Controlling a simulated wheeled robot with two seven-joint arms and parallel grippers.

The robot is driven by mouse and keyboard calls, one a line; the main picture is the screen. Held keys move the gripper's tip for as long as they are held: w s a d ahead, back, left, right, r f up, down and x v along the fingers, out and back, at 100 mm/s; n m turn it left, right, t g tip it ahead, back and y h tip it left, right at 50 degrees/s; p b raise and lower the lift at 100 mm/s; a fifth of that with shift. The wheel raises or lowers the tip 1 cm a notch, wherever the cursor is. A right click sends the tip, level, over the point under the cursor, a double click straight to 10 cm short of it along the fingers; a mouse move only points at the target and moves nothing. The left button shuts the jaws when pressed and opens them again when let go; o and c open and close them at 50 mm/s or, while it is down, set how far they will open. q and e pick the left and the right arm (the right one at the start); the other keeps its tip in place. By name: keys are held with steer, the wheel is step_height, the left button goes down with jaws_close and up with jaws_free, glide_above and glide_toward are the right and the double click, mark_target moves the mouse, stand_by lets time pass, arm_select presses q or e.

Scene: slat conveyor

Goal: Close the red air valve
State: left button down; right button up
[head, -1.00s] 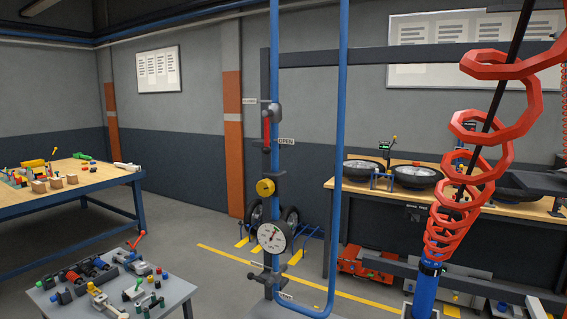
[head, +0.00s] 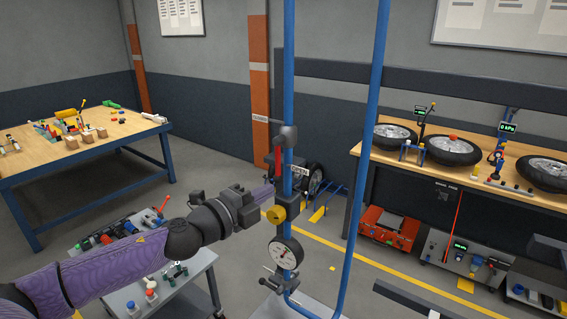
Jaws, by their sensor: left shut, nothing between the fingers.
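The red air valve handle (head: 278,160) sits on the blue vertical pipe (head: 289,70), below a dark valve body (head: 288,135). The handle hangs upright, in line with the pipe. My left gripper (head: 268,191) is shut and empty, just below and left of the handle's lower end, close to the pipe. I cannot tell whether it touches the pipe fittings. My right gripper is not in view.
A yellow knob (head: 276,214) and a round gauge (head: 286,252) sit on the pipe below the valve. A second blue pipe run (head: 366,130) stands to the right. A small grey table (head: 190,270) with parts is under my left arm. Workbenches stand left and right.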

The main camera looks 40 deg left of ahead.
mark_target(279, 160)
arm_select(q)
steer(key=w+p, duration=0.1)
steer(key=w, duration=0.9)
steer(key=a, duration=0.1)
steer(key=s+a, duration=0.1)
steer(key=a, duration=0.1)
steer(key=shift+a+f+b, duration=0.1)
steer(key=shift+a+b, duration=0.2)
steer(key=shift+b, duration=0.1)
steer(key=shift+a, duration=0.1)
